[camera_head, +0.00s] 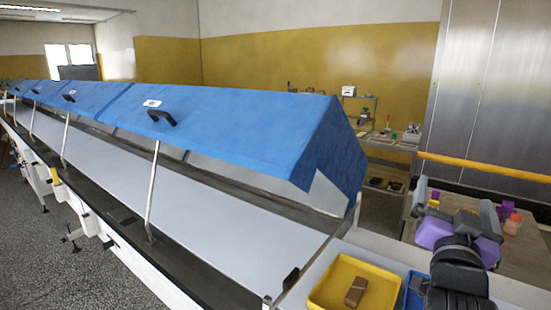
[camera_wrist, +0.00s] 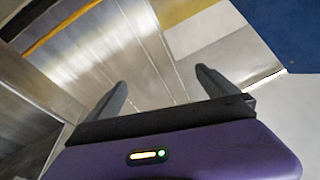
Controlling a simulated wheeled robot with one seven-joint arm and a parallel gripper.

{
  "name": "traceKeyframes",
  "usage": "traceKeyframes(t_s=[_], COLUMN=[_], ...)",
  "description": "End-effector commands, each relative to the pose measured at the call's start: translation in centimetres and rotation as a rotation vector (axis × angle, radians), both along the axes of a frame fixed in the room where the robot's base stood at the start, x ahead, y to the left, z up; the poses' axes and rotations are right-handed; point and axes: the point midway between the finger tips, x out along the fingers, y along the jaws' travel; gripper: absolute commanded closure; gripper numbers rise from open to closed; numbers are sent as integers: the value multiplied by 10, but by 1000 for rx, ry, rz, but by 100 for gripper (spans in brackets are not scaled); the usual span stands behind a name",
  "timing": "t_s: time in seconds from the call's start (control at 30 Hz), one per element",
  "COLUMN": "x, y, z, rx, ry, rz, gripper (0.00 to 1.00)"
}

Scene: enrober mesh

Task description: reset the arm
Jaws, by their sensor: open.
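My gripper (camera_head: 455,203) is at the right of the head view, raised above the end of the conveyor line. Its purple body and grey fingers show there. In the wrist view my gripper (camera_wrist: 160,82) has its two dark fingers spread wide apart with nothing between them. The wrist camera looks past the fingers towards metal panels and a wall.
A yellow tray (camera_head: 383,302) with a brown bar (camera_head: 355,291) stands below and left of my gripper. A blue container (camera_head: 416,290) is beside it. Blue hoods (camera_head: 240,125) cover the long conveyor (camera_head: 170,190). A table (camera_head: 520,250) with small purple and orange items is behind.

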Motion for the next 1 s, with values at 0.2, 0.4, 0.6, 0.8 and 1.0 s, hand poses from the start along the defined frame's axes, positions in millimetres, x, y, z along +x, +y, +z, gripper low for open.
traceKeyframes(t_s=[0.2,0.4,0.6,0.8,1.0], x=[-36,-82,-140,-206,-274], y=[38,73,100,117,127], z=[-30,-71,-116,-157,-191], rx=[-271,-425,-497,-489,-413], ry=[-11,-8,14,57,129], rz=[138,271,392,489,550], gripper=[2,2,2,2,2])
